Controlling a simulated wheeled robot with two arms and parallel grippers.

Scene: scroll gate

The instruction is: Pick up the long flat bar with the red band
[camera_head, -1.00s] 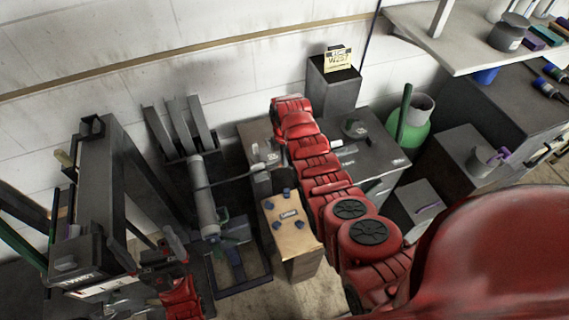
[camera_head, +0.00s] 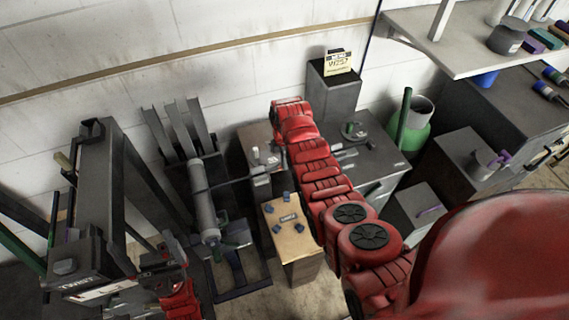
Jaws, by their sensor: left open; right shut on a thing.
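I cannot make out a red band on any bar. Several long flat grey slats (camera_head: 180,130) lean side by side against the wall at left centre. A thin dark rod runs from the grey roller (camera_head: 203,202) towards my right arm. My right arm reaches up the middle of the view, and its gripper is hidden behind the arm's own red links. What it holds cannot be seen. My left gripper (camera_head: 163,256) is low at the left, beside the dark frame, and is open with nothing seen between its fingers.
A dark upright frame (camera_head: 97,185) stands at the left. A wooden-topped box (camera_head: 290,243) with blue knobs stands left of my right arm. A sign-topped grey pedestal (camera_head: 333,92), a green container (camera_head: 413,133) and a wall shelf (camera_head: 470,50) are further right.

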